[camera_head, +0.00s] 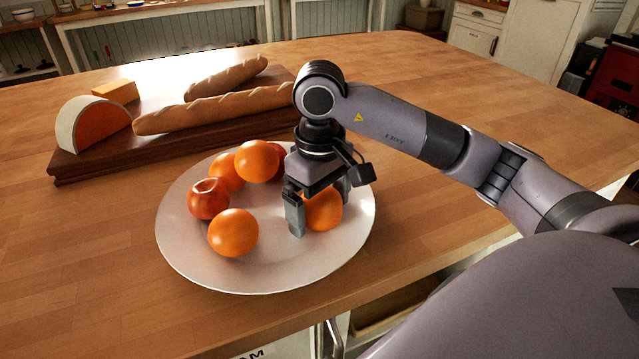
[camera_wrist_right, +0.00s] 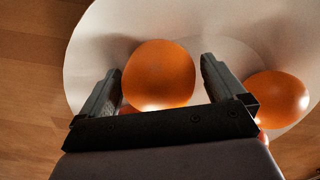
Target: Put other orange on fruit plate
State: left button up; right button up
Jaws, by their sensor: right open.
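The white fruit plate (camera_head: 270,281) lies on the wooden island top. An orange (camera_head: 323,211) sits on the right part of the plate, between the open fingers of my right gripper (camera_head: 318,208). In the right wrist view this orange (camera_wrist_right: 159,75) shows between the two fingers, with a gap on each side. Other oranges lie on the plate: one at the front left (camera_head: 233,233), one behind (camera_head: 227,172) and one at the back (camera_head: 257,161). A red apple (camera_head: 208,199) sits at the left, and another red fruit (camera_head: 280,160) is partly hidden behind my gripper. My left gripper is not in view.
A dark wooden board (camera_head: 100,160) behind the plate holds two bread loaves (camera_head: 215,110), an orange-faced cheese (camera_head: 92,126) and a yellow cheese block (camera_head: 116,92). The tabletop (camera_head: 90,270) is clear left of the plate.

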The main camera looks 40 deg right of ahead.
notch_tip(320, 180, up, 12)
jog(key=shift+r+p, duration=0.15)
jog(key=shift+p, duration=0.8)
